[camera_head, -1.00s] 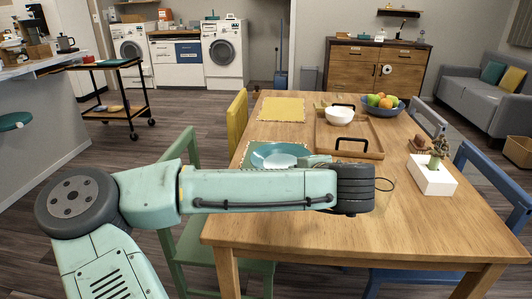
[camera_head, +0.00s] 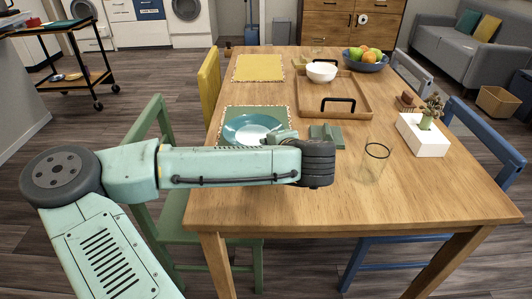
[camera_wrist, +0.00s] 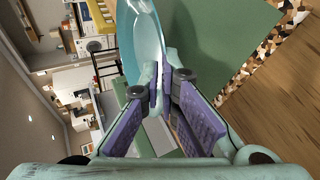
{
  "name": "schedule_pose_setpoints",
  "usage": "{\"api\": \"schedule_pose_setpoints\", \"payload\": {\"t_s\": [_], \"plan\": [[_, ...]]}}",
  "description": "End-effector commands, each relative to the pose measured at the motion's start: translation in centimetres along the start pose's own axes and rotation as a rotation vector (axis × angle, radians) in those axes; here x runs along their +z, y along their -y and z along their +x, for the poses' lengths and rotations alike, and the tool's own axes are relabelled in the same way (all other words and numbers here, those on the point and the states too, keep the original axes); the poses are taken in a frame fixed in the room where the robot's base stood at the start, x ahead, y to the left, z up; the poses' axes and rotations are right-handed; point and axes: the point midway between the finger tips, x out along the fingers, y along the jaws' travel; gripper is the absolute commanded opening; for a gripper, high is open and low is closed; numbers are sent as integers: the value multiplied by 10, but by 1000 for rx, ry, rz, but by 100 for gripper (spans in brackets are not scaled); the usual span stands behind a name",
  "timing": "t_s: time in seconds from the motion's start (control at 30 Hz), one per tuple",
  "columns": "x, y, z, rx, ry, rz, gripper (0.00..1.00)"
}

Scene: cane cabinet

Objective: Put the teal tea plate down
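The teal tea plate (camera_head: 248,128) is over the green placemat (camera_head: 233,112) at the table's near left. In the wrist view, the plate (camera_wrist: 142,35) shows as a narrow curved shape, with the green mat (camera_wrist: 220,50) beside it. My gripper (camera_wrist: 160,75) has its fingers closed on the plate's rim. In the head view, my gripper (camera_head: 284,135) is at the plate's right edge, partly hidden by my arm. I cannot tell whether the plate touches the mat.
A clear glass (camera_head: 374,162) stands right of my arm. The table's near right is clear.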

Motion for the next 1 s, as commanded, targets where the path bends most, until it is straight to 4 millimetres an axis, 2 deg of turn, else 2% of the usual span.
{"api": "schedule_pose_setpoints", "payload": {"t_s": [0.13, 0.23, 0.43, 0.6, 0.87, 1.0], "plan": [[0, 20, 10, -3, 0, 0, 0], [0, 27, 14, 0, 0, 0, 0], [0, 27, 14, 1, 0, 0, 0], [0, 27, 15, -1, 0, 0, 13], [0, 27, 14, -1, 0, 0, 13], [0, 27, 6, 1, 1, 1, 13]]}}
